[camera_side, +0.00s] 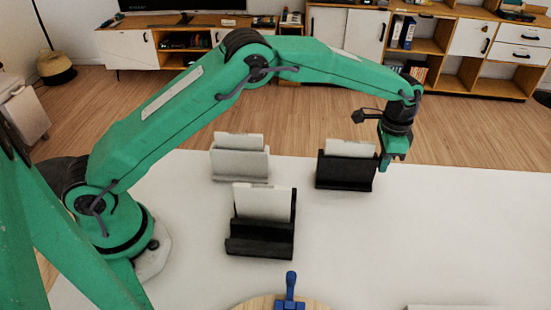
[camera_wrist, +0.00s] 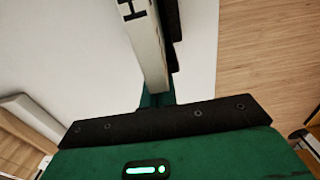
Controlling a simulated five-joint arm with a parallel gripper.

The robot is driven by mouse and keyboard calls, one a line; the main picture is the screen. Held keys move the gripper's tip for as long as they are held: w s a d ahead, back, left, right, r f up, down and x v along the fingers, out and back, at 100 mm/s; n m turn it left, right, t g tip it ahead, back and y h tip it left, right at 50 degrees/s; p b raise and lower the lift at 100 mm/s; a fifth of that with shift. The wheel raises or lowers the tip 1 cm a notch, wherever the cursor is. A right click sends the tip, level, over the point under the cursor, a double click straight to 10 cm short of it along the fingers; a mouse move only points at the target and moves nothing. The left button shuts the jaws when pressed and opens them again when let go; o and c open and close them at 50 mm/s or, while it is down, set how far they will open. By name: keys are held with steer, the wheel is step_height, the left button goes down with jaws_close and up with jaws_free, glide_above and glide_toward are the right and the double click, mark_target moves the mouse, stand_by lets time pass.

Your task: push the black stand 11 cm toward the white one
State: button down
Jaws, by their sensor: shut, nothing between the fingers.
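A black stand (camera_side: 343,178) holding a pale card (camera_side: 350,148) is at the back right of the white table. The white stand (camera_side: 238,166), also with a pale card, is to its left, with bare table between them. My gripper (camera_side: 391,162) is shut and empty at the right end of the black stand, pointing down; I cannot tell if it touches. In the wrist view the shut fingertips (camera_wrist: 156,98) are close beside the card (camera_wrist: 146,45) and the black stand (camera_wrist: 171,22). The lower part of the stand is partly hidden there.
A second dark stand (camera_side: 260,240) with a card stands nearer the front, below the white one. A round wooden board (camera_side: 258,303) with a blue object (camera_side: 290,292) lies at the front edge. The table's right side is mostly clear.

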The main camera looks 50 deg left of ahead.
mark_target(354, 158)
steer(key=shift+s+a, duration=0.1)
steer(key=shift+s+a, duration=4)
steer(key=shift+w+d, duration=1.3)
steer(key=shift+w+d+r, duration=0.15)
steer(key=shift+w, duration=0.05)
step_height(354, 158, up, 10)
steer(key=shift+f, duration=0.15)
steer(key=shift+s, duration=0.1)
